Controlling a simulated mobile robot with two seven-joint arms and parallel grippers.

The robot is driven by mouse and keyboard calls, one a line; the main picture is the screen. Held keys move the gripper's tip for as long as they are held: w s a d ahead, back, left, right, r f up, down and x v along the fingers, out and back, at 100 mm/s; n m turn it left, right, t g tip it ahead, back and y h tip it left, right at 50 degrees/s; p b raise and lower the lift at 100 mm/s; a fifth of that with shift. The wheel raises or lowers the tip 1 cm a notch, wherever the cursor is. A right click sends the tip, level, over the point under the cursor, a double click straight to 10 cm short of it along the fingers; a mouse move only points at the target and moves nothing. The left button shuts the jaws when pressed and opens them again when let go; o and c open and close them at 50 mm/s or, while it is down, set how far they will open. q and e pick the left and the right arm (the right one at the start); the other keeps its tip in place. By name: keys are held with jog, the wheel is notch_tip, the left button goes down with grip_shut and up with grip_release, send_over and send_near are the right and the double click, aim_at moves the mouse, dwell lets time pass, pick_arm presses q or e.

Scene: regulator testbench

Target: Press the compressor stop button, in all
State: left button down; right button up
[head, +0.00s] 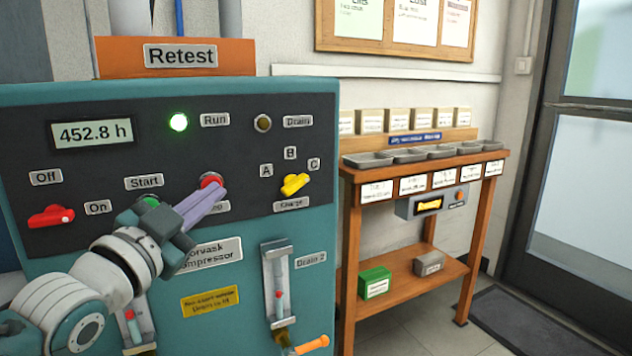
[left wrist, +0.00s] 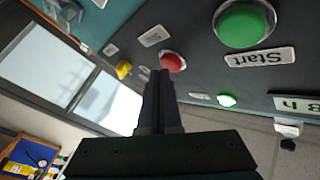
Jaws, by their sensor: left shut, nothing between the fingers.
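The compressor panel (head: 110,105) is dark with a teal housing. The red stop button (head: 211,180) sits right of the green start button (head: 150,201), and the label below it is partly covered. My left gripper (head: 214,192) is shut and empty, its fingertips at the red button's lower edge; I cannot tell if they touch it. In the left wrist view the shut fingers (left wrist: 160,75) point at the red button (left wrist: 172,61), with the large green start button (left wrist: 244,24) to the right. The green Run lamp (head: 178,122) is lit. My right gripper is not in view.
A red off/on switch (head: 51,216) is at the panel's left. A yellow selector (head: 295,184) and a dark Drain lamp (head: 263,123) are to the right. An orange-handled valve (head: 312,345) sticks out below. A wooden bench (head: 351,173) with trays stands right of the compressor.

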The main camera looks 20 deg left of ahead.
pick_arm(q)
jog(key=shift+w+a, duration=0.3)
jog(key=shift+a, duration=0.05)
dwell(0.4)
jog(key=shift+s+d, duration=0.1)
jog(key=shift+s+d+p, duration=0.45)
jog(key=shift+s+d, duration=0.05)
jog(key=shift+d, duration=0.1)
jog(key=shift+s+d+p, duration=1.35)
jog(key=shift+s+d, duration=0.3)
jog(key=shift+d, duration=0.25)
